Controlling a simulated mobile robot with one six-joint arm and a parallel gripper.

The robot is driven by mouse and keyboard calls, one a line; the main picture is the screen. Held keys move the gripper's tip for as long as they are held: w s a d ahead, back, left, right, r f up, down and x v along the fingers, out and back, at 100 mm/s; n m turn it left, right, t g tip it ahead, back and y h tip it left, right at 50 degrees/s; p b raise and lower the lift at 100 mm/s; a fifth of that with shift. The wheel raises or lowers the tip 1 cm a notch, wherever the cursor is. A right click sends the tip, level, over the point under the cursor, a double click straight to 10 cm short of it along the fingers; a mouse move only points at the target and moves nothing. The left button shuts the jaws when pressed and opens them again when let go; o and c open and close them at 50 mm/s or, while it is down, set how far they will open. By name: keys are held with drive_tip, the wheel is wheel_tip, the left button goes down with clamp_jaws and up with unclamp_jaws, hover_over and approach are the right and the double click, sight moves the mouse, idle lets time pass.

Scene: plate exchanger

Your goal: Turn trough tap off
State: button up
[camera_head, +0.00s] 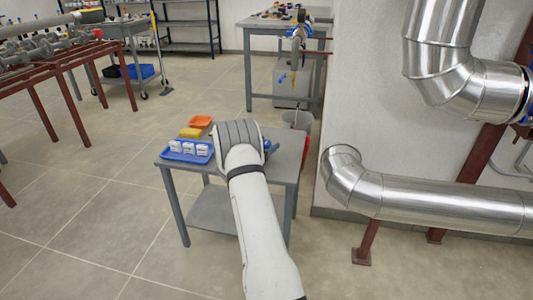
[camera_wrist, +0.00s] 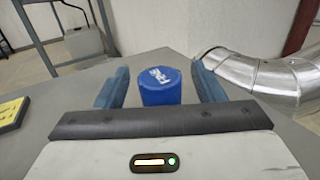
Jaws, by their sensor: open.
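I cannot make out a trough tap for certain. My gripper (camera_wrist: 162,76) is open in the wrist view, low over a grey table top. A blue cylinder with white lettering (camera_wrist: 160,86) stands between its two blue fingers, with gaps on both sides. In the head view my arm hides most of the gripper.
Silver pipes (camera_head: 440,200) run along the right wall.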

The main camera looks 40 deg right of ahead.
drive_tip(key=shift+x, duration=0.95)
drive_tip(key=shift+c, duration=0.2)
drive_tip(key=c, duration=1.1)
